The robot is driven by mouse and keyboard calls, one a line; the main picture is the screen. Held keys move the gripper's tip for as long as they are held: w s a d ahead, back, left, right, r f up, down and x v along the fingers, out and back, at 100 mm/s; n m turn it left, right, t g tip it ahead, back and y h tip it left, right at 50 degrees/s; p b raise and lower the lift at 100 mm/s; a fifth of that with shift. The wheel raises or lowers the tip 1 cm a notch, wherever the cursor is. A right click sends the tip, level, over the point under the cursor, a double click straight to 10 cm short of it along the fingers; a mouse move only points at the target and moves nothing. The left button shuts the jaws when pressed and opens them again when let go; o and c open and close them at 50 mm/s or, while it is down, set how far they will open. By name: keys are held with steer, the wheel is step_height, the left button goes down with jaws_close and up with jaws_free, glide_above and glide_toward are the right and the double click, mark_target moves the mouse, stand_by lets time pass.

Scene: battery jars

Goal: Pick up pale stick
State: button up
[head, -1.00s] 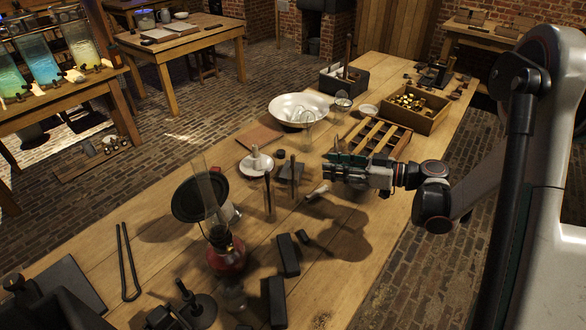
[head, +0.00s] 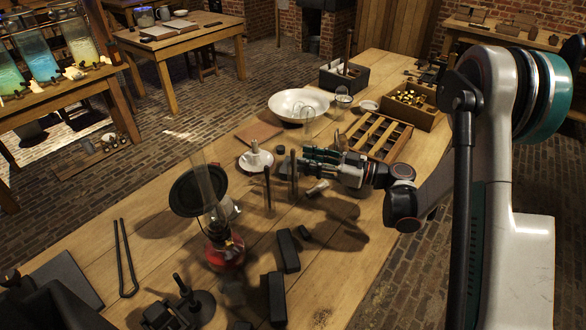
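A short pale stick (head: 317,188) lies on the wooden table (head: 350,265). Another pale upright piece (head: 254,147) stands on a white saucer (head: 256,161); I cannot tell for sure which one the task names. My gripper (head: 304,160) points left, above the table, just beyond the lying pale piece in the picture. Its fingers look apart, with nothing seen between them. A thin upright rod (head: 293,172) is close by the fingertips; whether they touch it I cannot tell.
A second upright rod (head: 267,188) and a red lamp with a glass chimney (head: 225,248) stand nearer. Dark blocks (head: 287,250) lie in front. A slotted wooden rack (head: 377,137) is behind my gripper, a white bowl (head: 298,104) farther back. The table's near right is clear.

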mark_target(293, 161)
steer(key=b+x, duration=0.2)
steer(key=x, duration=0.3)
steer(key=shift+w, duration=0.2)
jaws_close()
